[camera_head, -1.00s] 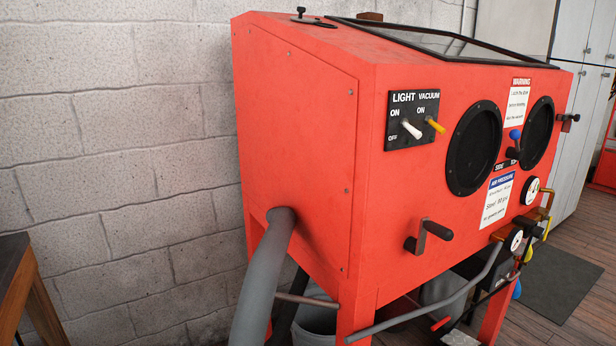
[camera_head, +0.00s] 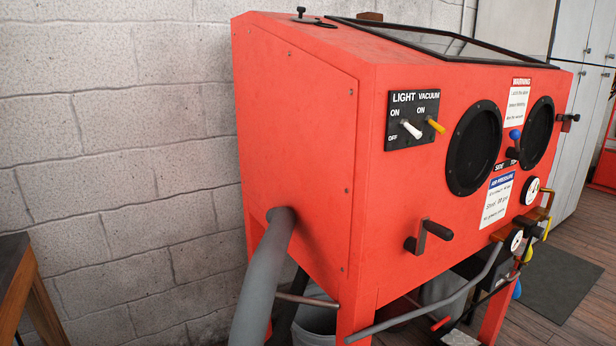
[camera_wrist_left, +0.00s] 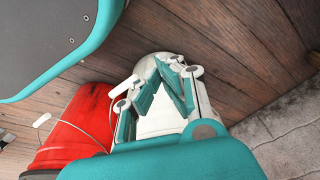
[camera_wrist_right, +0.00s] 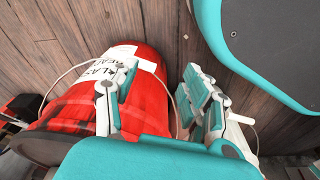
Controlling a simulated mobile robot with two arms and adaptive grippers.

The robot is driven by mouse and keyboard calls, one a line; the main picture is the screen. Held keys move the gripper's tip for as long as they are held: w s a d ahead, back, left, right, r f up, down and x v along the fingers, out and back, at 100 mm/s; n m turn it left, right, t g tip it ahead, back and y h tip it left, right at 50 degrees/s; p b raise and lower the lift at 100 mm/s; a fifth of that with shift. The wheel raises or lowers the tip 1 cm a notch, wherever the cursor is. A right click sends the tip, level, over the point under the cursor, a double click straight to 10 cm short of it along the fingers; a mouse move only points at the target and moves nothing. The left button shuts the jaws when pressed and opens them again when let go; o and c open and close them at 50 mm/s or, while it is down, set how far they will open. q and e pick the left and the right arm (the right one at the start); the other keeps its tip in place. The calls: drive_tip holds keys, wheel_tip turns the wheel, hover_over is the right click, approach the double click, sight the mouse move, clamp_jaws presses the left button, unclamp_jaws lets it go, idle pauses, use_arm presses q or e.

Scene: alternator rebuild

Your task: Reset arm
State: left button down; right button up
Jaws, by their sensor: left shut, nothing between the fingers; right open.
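My left gripper (camera_wrist_left: 166,88) shows in the left wrist view, shut with nothing between its teal-padded fingers, above the floor. My right gripper (camera_wrist_right: 156,88) shows in the right wrist view, with its fingers spread apart and empty. A red container with a white label lies below and behind its left finger. Neither gripper nor either arm shows in the head view, so their place relative to the cabinet cannot be told from there.
A red blasting cabinet (camera_head: 300,130) with switches, round glove ports and a grey hose (camera_head: 262,285) fills the head view. A wooden table edge (camera_head: 14,285) stands at left. A red container (camera_wrist_right: 140,65) is close to my right gripper; one also shows at left in the left wrist view (camera_wrist_left: 85,125).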

use_arm(q)
drive_tip(key=s+a+g+p, duration=0.1)
drive_tip(key=s+a+p, duration=0.2)
drive_tip(key=s+p, duration=1.2)
drive_tip(key=shift+s+f, duration=0.35)
drive_tip(key=shift+s, duration=0.5)
use_arm(e)
drive_tip(key=s+d+r+g, duration=0.1)
drive_tip(key=s+d, duration=0.1)
drive_tip(key=s, duration=1.3)
drive_tip(key=shift+s+d+r, duration=0.25)
drive_tip(key=shift+d+r, duration=0.15)
